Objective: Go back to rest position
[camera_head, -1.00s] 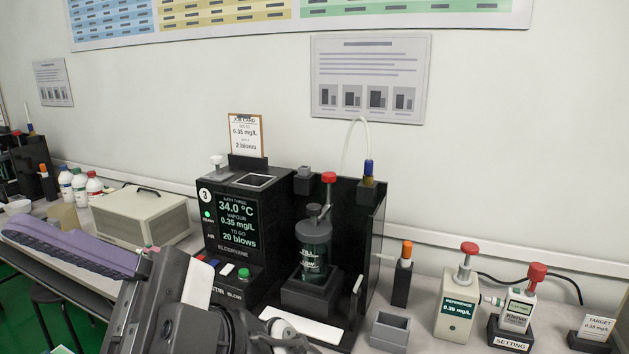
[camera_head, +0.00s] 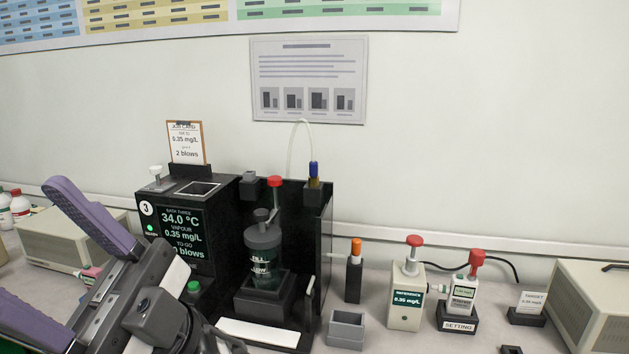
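My gripper (camera_head: 30,245) is at the lower left with its two purple fingers spread wide apart, pointing left and up. I see nothing clasped between the fingertips. My arm's dark wrist fills the lower left and hides part of the black bath machine (camera_head: 175,235) behind it. The machine's screen reads 34.0 °C and 0.35 mg/L; the blow count is partly covered. A dark lidded jar (camera_head: 263,250) stands in its holder beside the machine. The reference tester (camera_head: 406,297) and the setting tester (camera_head: 462,296) stand upright on the right, well away from my gripper.
A grey open box (camera_head: 347,329) and a black holder with an orange-capped pen (camera_head: 354,272) stand mid-bench. A target card (camera_head: 530,304) and beige case (camera_head: 600,305) are at right. Another beige case (camera_head: 60,240) is behind my gripper, with a small pinkish item (camera_head: 90,274) nearby.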

